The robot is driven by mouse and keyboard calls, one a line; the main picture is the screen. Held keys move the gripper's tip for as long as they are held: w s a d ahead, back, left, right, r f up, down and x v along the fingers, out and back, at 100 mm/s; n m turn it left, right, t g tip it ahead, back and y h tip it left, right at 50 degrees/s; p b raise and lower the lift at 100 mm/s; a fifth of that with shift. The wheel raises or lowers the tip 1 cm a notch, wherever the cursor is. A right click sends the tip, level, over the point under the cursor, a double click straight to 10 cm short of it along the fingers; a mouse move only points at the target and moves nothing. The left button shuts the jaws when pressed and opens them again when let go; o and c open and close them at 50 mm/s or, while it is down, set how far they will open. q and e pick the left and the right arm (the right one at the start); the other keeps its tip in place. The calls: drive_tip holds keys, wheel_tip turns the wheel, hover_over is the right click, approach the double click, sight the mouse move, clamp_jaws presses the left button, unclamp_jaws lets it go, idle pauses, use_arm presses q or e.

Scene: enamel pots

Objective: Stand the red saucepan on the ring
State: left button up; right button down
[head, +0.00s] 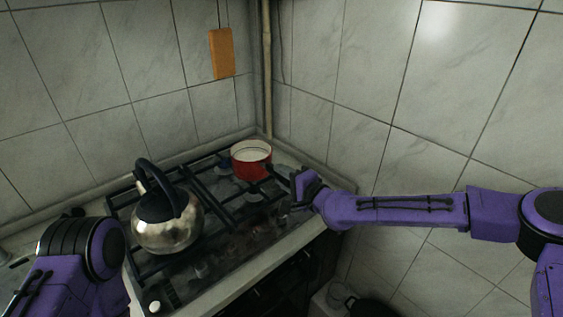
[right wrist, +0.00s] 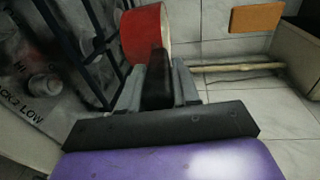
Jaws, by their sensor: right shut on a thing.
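The red saucepan (head: 251,168) has a white inside and is upright at the back right corner of the gas hob. It also shows at the top of the right wrist view (right wrist: 144,36). My right gripper (head: 291,184) is to the right of it, shut on its black handle (right wrist: 157,88), with a finger on each side. The black pan-support bars of the hob (head: 222,186) lie left of and below the pan. I cannot tell whether the pan's base touches them, and any ring under it is hidden. My left gripper is out of view; only its arm shows.
A shiny kettle (head: 167,228) with a black handle stands on the front left of the hob. Tiled walls close in the back and right. An orange board (head: 221,54) hangs on the back wall, and a pipe (head: 267,75) runs up the corner.

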drive_tip(key=shift+w+r, duration=0.2)
drive_tip(key=shift+w, duration=0.2)
drive_tip(key=shift+f, duration=0.1)
drive_tip(key=shift+s+a+f+b, duration=0.1)
drive_tip(key=shift+s+f+b, duration=0.1)
drive_tip(key=shift+b, duration=0.15)
drive_tip(key=shift+s+f+b, duration=0.85)
drive_tip(key=shift+s+b, duration=0.05)
drive_tip(key=shift+b, duration=0.05)
use_arm(q)
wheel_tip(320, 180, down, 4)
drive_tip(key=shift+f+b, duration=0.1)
drive_tip(key=shift+b, duration=0.75)
use_arm(e)
drive_tip(key=f, duration=0.1)
drive_tip(key=w+f, duration=0.1)
drive_tip(key=f, duration=0.1)
drive_tip(key=shift+f, duration=0.1)
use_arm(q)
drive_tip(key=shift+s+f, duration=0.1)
use_arm(e)
drive_tip(key=shift+f, duration=0.1)
